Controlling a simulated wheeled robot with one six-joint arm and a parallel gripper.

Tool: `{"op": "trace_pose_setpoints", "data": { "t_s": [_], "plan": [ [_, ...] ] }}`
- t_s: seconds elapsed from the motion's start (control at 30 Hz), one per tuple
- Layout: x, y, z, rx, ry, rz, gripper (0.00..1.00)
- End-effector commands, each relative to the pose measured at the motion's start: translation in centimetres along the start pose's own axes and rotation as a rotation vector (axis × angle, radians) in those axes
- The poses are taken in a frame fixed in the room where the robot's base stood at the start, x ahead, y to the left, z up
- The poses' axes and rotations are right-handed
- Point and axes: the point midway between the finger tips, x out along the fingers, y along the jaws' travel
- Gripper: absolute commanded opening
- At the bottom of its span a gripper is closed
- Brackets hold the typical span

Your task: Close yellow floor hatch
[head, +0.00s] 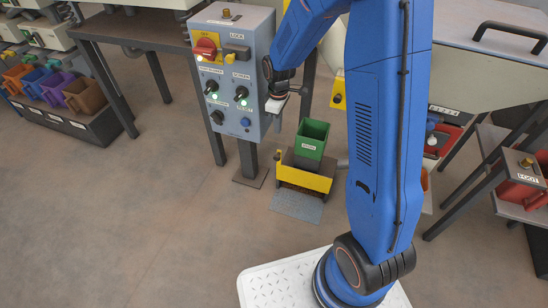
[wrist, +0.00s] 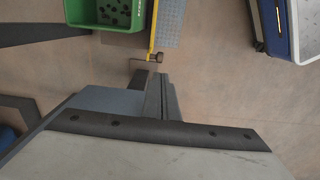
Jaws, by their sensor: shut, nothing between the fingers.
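The yellow hatch panel (head: 304,179) stands upright on the floor in front of a green bin, in the middle of the head view. In the wrist view its thin yellow edge (wrist: 153,32) shows at the top, with a small dark knob (wrist: 158,57) at its near end. A grey patterned plate (head: 297,206) lies flat on the floor along it. My gripper (head: 277,121) hangs beside the control box, above and left of the panel. In the wrist view my gripper's fingers (wrist: 161,82) are together and empty, just short of the knob and apparently apart from it.
The green bin (head: 312,138) stands right behind the panel; it holds dark lumps in the wrist view. The grey control box (head: 232,75) with switches stands on a post close to my gripper. A table with hoppers is at right.

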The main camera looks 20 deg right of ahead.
Motion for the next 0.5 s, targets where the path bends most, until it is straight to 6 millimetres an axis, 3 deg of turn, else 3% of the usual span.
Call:
{"op": "trace_pose_setpoints", "data": {
  "t_s": [0.27,0.5],
  "plan": [
    [2.0,0.1,-0.2,-0.012,-0.004,-0.004,0.0],
    [6.0,0.1,-0.1,-0.011,-0.005,-0.006,0.0]
  ]
}}
